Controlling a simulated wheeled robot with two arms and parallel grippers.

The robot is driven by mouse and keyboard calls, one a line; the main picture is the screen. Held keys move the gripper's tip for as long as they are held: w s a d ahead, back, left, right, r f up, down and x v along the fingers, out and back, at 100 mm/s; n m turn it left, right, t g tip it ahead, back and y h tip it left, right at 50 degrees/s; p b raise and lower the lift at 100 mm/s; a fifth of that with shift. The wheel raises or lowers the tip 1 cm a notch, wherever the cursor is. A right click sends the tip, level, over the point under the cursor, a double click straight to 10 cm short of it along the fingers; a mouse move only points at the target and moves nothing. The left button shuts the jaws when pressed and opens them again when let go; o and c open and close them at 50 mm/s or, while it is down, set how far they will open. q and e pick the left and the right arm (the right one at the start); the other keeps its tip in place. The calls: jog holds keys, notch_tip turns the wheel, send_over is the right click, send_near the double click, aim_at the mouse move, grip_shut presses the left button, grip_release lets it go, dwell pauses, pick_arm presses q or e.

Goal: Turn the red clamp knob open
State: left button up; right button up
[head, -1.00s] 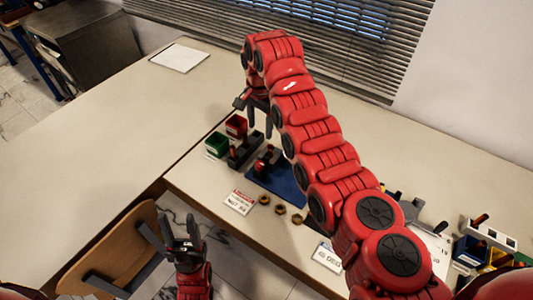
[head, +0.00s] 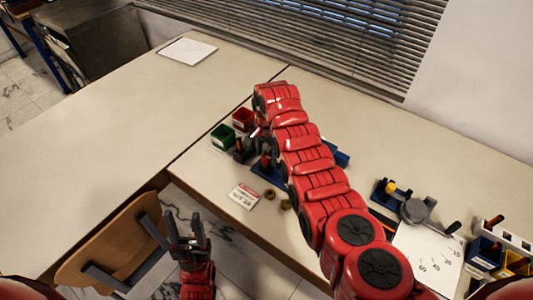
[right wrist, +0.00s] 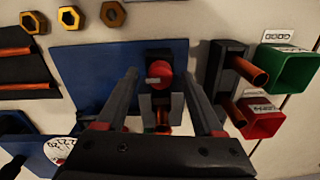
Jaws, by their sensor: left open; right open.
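The red clamp knob (right wrist: 159,73) shows in the right wrist view, round with a pale bar across it, on a dark clamp fixed to a blue plate (right wrist: 80,72). My right gripper (right wrist: 160,82) is open, its two fingers on either side of the knob in that view; I cannot tell whether they touch it. In the head view the right arm hangs over the blue plate (head: 264,178) and hides most of the clamp. My left gripper (head: 187,226) is open and empty beside the table's front edge, over the floor and near the chair.
A green bin (head: 221,136) and a red bin (head: 243,118) stand left of the clamp. A dark block with a copper-coloured rod (right wrist: 249,70) is close by. A label card (head: 244,195) and brass nuts (head: 270,194) lie in front. The left table is mostly clear.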

jog(key=shift+f, duration=0.15)
grip_shut()
dwell(0.4)
